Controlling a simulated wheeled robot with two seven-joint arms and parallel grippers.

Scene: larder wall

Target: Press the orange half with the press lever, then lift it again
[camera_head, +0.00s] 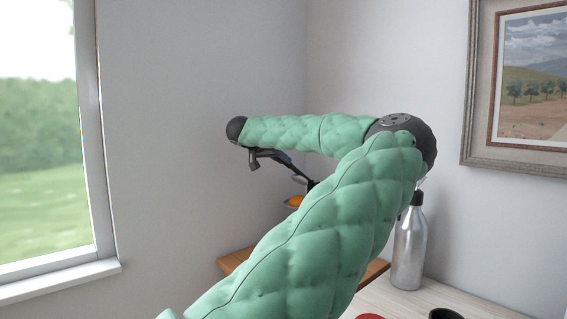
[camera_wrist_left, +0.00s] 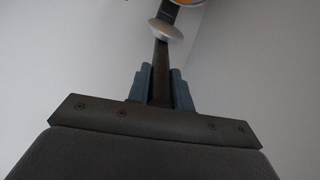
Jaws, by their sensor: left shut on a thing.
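The press lever (camera_head: 303,181) is a dark bar that runs up from the press to my left gripper (camera_head: 278,158). In the left wrist view my left gripper (camera_wrist_left: 159,85) is shut on the lever (camera_wrist_left: 161,57), with a blue-grey finger on each side of it. A round silver part (camera_wrist_left: 166,31) of the press shows beyond the fingers. The orange half (camera_head: 295,201) shows as a small orange patch low on the press, partly hidden by my arm. An orange bit (camera_wrist_left: 187,2) shows at the top edge of the wrist view. My right gripper is not in view.
A silver bottle with a dark cap (camera_head: 409,245) stands right of my arm on the pale worktop (camera_head: 455,298). A wooden board (camera_head: 235,259) lies below the press. A red thing (camera_head: 369,316) and a dark round thing (camera_head: 446,314) are at the bottom edge.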

